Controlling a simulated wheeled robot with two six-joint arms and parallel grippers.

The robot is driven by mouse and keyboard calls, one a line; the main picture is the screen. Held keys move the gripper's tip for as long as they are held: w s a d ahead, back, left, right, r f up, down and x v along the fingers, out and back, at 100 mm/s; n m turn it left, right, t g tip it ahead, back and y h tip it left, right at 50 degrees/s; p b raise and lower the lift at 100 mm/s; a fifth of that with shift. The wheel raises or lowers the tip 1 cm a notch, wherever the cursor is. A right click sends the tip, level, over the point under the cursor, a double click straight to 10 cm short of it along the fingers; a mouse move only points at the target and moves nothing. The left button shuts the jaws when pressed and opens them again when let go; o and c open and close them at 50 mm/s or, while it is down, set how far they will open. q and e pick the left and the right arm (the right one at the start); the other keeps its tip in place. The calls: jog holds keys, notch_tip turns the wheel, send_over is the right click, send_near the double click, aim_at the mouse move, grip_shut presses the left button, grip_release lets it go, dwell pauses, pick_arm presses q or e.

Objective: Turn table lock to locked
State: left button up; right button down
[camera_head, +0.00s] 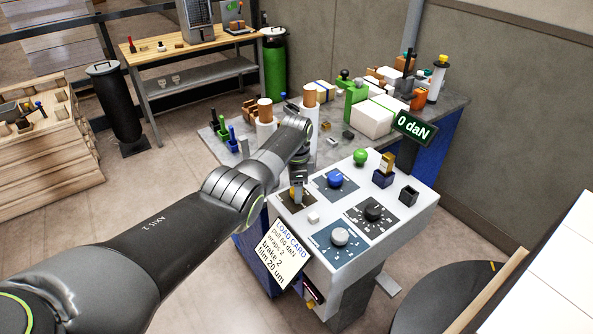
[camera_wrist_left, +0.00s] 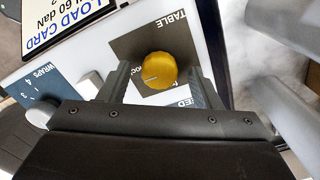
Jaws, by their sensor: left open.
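The table lock is a yellow round knob (camera_wrist_left: 159,69) on a dark square plate (camera_wrist_left: 138,46) marked TABLE, in the left wrist view. A white pointer line on the knob points left and slightly down in that view. The position labels beside it are partly covered. My left gripper (camera_wrist_left: 158,82) is open, one finger on each side of the knob, with gaps showing between fingers and knob. In the head view my left gripper (camera_head: 297,188) is over the plate at the panel's left corner and mostly hides the knob. My right gripper is not in view.
The white control panel (camera_head: 404,217) also carries a blue knob (camera_head: 335,181), a black dial (camera_head: 373,213), a grey WRAPS knob (camera_head: 340,237) and a green button (camera_head: 360,157). A load card (camera_head: 286,254) hangs at its front. A cluttered bench (camera_head: 452,106) stands behind.

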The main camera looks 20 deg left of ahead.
pick_arm(q)
jog(key=shift+r, duration=0.45)
notch_tip(320, 180, up, 16)
jog(key=b, duration=0.2)
jog(key=shift+r, duration=0.15)
